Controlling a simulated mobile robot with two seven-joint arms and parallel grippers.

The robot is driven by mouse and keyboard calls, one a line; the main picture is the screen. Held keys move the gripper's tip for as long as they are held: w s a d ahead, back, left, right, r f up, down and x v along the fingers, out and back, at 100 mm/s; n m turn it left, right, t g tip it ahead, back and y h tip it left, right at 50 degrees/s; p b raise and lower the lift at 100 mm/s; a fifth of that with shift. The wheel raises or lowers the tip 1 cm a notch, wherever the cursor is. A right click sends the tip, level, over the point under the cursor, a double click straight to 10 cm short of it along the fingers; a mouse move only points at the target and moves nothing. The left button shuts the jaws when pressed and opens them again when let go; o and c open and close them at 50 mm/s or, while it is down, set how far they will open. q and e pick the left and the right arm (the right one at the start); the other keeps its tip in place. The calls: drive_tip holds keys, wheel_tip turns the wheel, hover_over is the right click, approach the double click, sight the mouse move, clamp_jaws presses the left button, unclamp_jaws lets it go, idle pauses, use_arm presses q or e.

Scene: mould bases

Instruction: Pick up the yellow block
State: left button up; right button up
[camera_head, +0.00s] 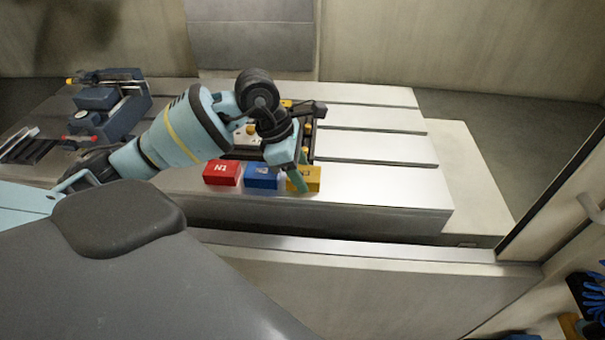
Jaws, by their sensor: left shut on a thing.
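The yellow block (312,180) is at the right end of a row of blocks near the front edge of the slotted metal table. My left gripper (293,185) reaches down over it from the left and is shut on it. The teal finger covers part of the block's front face, so its marking is mostly hidden. I cannot tell whether the block is still touching the table. My right gripper is not in view.
A blue block (261,178) stands close beside the gripper, with a red block (221,172) marked N1 left of it. A dark frame (312,140) lies behind, partly hidden by my arm. A grey-blue vise-like device (108,105) stands back left. The table's right part (385,185) is clear.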

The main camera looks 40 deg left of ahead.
sight(309, 173)
use_arm(q)
drive_tip(key=shift+r, duration=0.15)
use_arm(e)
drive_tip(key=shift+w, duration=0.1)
